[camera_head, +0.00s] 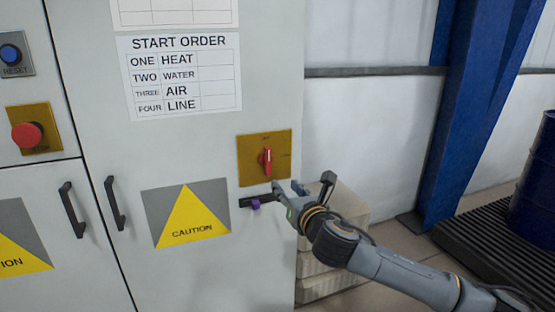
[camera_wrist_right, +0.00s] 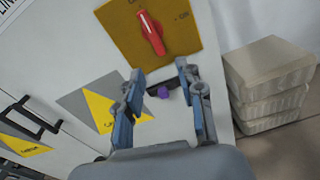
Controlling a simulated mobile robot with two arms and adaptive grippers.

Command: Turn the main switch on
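The main switch is a red rotary handle (camera_head: 265,161) on a mustard-yellow plate (camera_head: 248,176) on the grey cabinet door. Its handle stands about upright, toward the mark at the plate's top. In the right wrist view the handle (camera_wrist_right: 152,33) is beyond the fingertips, and "ON" is marked to its right. My right gripper (camera_head: 286,188) is just below and right of the switch, not touching the handle. In the right wrist view its two fingers (camera_wrist_right: 158,74) are apart with nothing between them. My left gripper is out of view.
A black bar with a purple part (camera_wrist_right: 163,92) sits below the switch plate, close to the right gripper. Pale stacked blocks (camera_head: 335,275) stand right of the cabinet. A red button (camera_head: 27,135) and black door handles (camera_head: 114,203) are at left.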

